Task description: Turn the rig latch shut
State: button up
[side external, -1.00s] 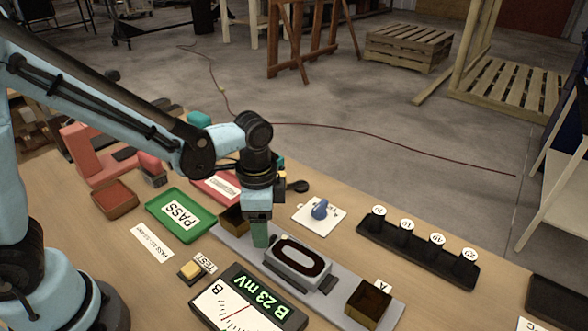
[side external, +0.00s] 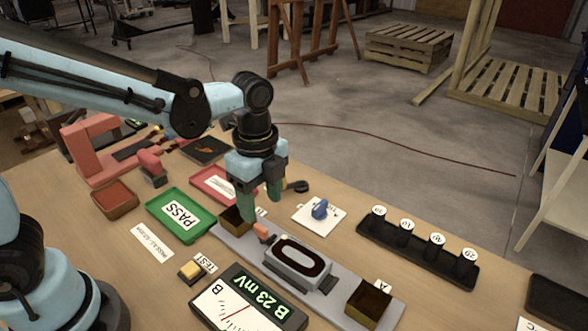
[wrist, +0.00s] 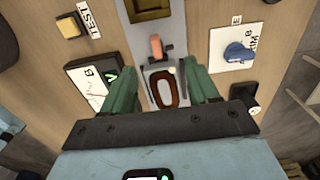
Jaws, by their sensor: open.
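The rig (side external: 298,262) is a grey block holding a part with a dark oval ring, on a long grey plate (side external: 340,303). It also shows in the wrist view (wrist: 149,91). A small orange lever, seemingly the latch (side external: 262,232), stands at the rig's left end; in the wrist view the lever (wrist: 156,46) lies just beyond the ring end of the rig. My gripper (side external: 260,204) is open and empty above the lever. In the wrist view its green fingers (wrist: 162,72) are spread to either side of the rig, apart from the lever.
A brass-coloured open box (side external: 234,219) sits behind the lever, another (side external: 368,303) at the plate's right end. A meter (side external: 248,300) and yellow test button (side external: 191,269) stand in front. A blue knob (side external: 320,208) on a white card and a green PASS tray (side external: 181,214) are nearby.

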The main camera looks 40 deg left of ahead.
notch_tip(320, 180, up, 6)
jog(key=s+a+n+t, duration=0.2)
jog(key=a+n+t, duration=0.25)
jog(key=n, duration=0.45)
jog(key=n+g, duration=0.5)
jog(key=n, duration=2.2)
send_over(281, 243)
jog(key=f, duration=0.1)
jog(key=shift+t, duration=0.35)
notch_tip(281, 243, down, 11)
jog(key=shift+f, duration=0.15)
jog(key=shift+r, duration=0.4)
jog(key=r, duration=0.2)
jog(key=s+r, duration=0.1)
jog(key=shift+d, duration=0.3)
jog(key=s+d+r, duration=0.6)
jog(key=s, duration=0.2)
jog(key=shift+s+r, duration=0.15)
jog(key=shift+r, duration=0.05)
